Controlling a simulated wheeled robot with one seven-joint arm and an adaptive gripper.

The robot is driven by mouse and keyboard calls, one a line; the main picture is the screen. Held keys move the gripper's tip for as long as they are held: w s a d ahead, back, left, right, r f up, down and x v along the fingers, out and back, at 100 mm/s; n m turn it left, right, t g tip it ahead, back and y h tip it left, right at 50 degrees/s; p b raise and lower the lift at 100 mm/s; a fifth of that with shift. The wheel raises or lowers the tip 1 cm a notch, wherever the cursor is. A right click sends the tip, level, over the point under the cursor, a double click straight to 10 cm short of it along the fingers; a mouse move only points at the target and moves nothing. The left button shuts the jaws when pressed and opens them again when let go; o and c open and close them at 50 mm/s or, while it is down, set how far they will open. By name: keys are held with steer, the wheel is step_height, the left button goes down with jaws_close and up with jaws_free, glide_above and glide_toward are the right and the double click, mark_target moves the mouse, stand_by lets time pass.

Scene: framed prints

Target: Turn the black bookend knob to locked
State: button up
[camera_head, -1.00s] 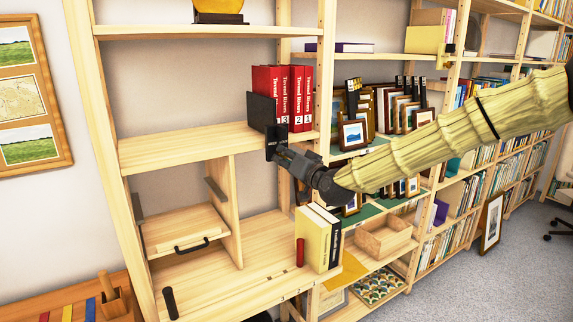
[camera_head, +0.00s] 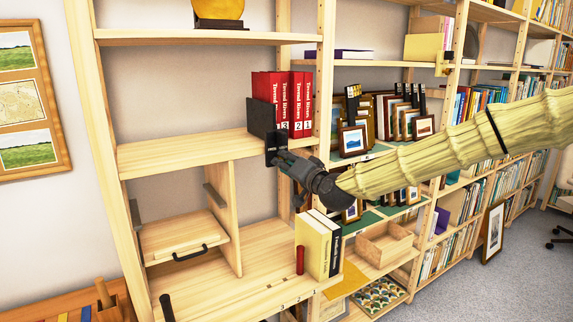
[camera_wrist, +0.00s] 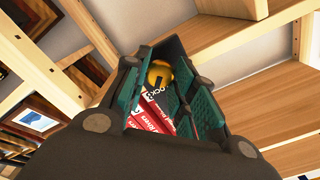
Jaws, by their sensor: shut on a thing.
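The black bookend (camera_head: 261,115) stands at the left end of the red books (camera_head: 290,100) on the middle shelf. My gripper (camera_head: 276,157) is at the bookend's lower front edge, touching it. In the wrist view its green-padded fingers (camera_wrist: 165,95) are closed around a small area at the bookend. Between them shows a round yellow face with a black mark (camera_wrist: 158,74), which appears to be the knob. White lettering, partly hidden, shows beside it. The fingers hide most of the knob, and I cannot read which way it points.
Framed pictures (camera_head: 380,120) crowd the bay to the right. Below my gripper, pale and black books (camera_head: 318,245) stand on the lower shelf. A drawer with a black handle (camera_head: 188,240) is at lower left. The middle shelf is clear left of the bookend.

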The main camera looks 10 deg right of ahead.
steer(key=o, duration=1)
steer(key=shift+o, duration=0.2)
steer(key=v, duration=1.2)
steer(key=s+a+f+n+g+h, duration=0.1)
steer(key=s+f+g, duration=0.3)
steer(key=f, duration=0.9)
steer(key=s+a+f+g+h, duration=0.15)
steer(key=s+f, duration=0.35)
steer(key=f, duration=0.9)
steer(key=s+a+f+n+g, duration=0.1)
steer(key=s+f+g, duration=0.3)
steer(key=f, duration=0.9)
steer(key=s+d+f+n+g+h, duration=0.1)
steer(key=s+d+f+g, duration=0.1)
steer(key=s+f, duration=0.5)
steer(key=s+d+f+n+g+h, duration=0.1)
steer(key=s+f, duration=0.6)
steer(key=s, duration=0.8)
steer(key=s+d+f+g+h, duration=0.1)
steer(key=s+d+f+g, duration=0.2)
steer(key=s+f, duration=0.5)
steer(key=s+g, duration=0.1)
steer(key=s, duration=0.2)
steer(key=shift+s+n+h, duration=0.25)
steer(key=shift+n+h, duration=0.1)
steer(key=shift+n, duration=0.05)
